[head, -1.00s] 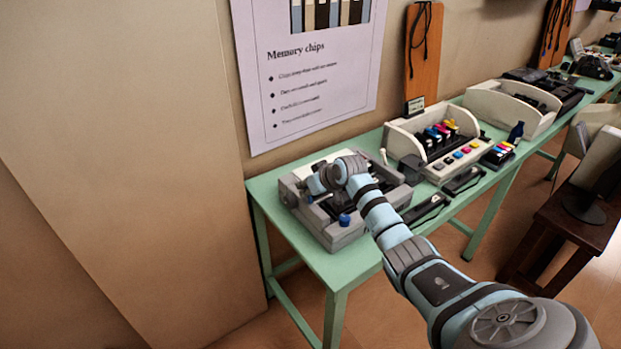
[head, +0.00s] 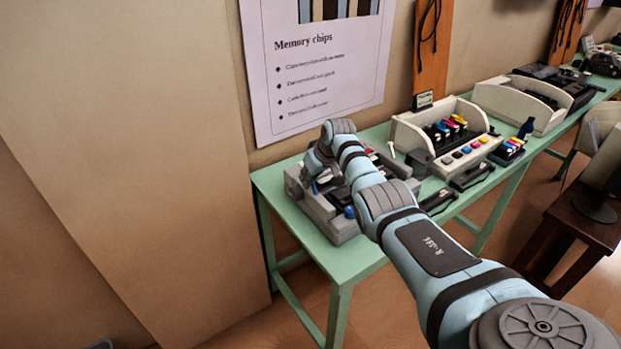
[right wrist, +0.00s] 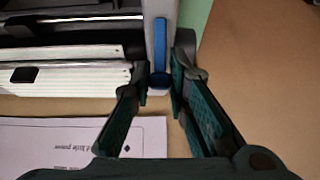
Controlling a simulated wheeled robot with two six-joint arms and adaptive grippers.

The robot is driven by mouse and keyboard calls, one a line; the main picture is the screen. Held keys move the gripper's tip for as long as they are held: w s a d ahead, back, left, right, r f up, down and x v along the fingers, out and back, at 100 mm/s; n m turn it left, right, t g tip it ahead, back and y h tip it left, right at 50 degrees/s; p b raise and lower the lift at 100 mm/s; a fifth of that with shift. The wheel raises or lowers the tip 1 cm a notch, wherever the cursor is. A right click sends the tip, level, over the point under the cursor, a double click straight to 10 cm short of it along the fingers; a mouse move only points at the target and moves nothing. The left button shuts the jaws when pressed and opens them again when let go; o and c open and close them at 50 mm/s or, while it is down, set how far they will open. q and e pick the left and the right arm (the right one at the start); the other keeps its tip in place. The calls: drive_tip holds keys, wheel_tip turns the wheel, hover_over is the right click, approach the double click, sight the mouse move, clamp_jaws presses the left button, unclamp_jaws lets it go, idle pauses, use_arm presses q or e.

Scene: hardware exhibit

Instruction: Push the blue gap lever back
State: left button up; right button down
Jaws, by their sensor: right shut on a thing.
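The blue lever (right wrist: 160,45) lies along the end of a pale grey side wall in the right wrist view, its rounded tip toward me. My right gripper (right wrist: 161,72) has one finger on each side of the lever's tip and is shut on it. In the head view my right gripper (head: 316,182) is over the left side of a grey printer-like machine (head: 335,228), partly hidden by my wrist. I cannot make out the lever there. My left gripper is not in view.
The machine stands at the near left end of a green table (head: 276,196). A blue knob (head: 350,211) is on its front. A cream unit with coloured cartridges (head: 462,160) stands to its right. A wall poster (head: 318,75) hangs behind.

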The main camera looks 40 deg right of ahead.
drive_tip(key=c, duration=1.5)
unclamp_jaws()
drive_tip(key=shift+s+r, duration=0.15)
drive_tip(key=shift+r, duration=0.2)
drive_tip(key=v, duration=1.1)
drive_tip(key=shift+s+r, duration=0.1)
